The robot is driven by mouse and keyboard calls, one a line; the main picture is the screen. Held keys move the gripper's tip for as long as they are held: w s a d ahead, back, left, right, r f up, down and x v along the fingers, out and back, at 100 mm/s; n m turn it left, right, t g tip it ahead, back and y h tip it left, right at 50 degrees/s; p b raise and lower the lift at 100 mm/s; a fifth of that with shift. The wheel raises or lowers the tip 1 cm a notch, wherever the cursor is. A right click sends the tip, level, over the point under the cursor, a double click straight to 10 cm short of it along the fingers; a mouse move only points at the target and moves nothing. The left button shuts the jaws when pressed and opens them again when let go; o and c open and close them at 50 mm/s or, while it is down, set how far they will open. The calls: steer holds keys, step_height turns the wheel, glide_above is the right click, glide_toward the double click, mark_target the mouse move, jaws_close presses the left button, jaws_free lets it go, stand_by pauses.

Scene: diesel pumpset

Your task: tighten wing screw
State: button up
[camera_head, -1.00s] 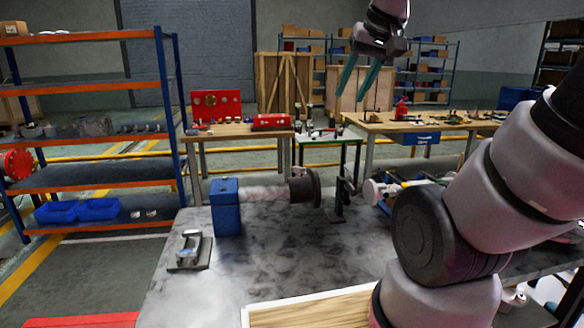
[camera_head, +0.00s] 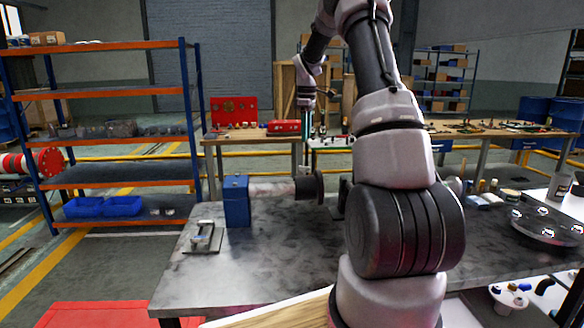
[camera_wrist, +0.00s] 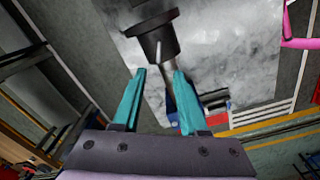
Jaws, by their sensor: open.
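My gripper (camera_head: 308,128) points down above the dark end of a fixture on the grey table (camera_head: 270,262). In the wrist view my gripper (camera_wrist: 160,74) is open, with two teal fingers apart and nothing held. The fixture has a blue block (camera_head: 236,202), a pale shaft and a dark round flange (camera_head: 310,186). In the wrist view the dark flange (camera_wrist: 157,38) lies beyond the fingertips. A thin light line shows on it, and the shaft runs between the fingers' lines of sight. I cannot make out a wing screw for certain; part of the fixture is hidden by my arm.
A small metal device on a plate (camera_head: 203,238) lies on the table's left. An orange and blue shelf (camera_head: 110,92) stands at the left. A round metal plate (camera_head: 546,226) is at the right. The table's left front is mostly clear.

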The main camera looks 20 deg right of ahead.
mark_target(304, 171)
steer(key=f, duration=1.2)
steer(key=shift+w, duration=0.35)
jaws_close()
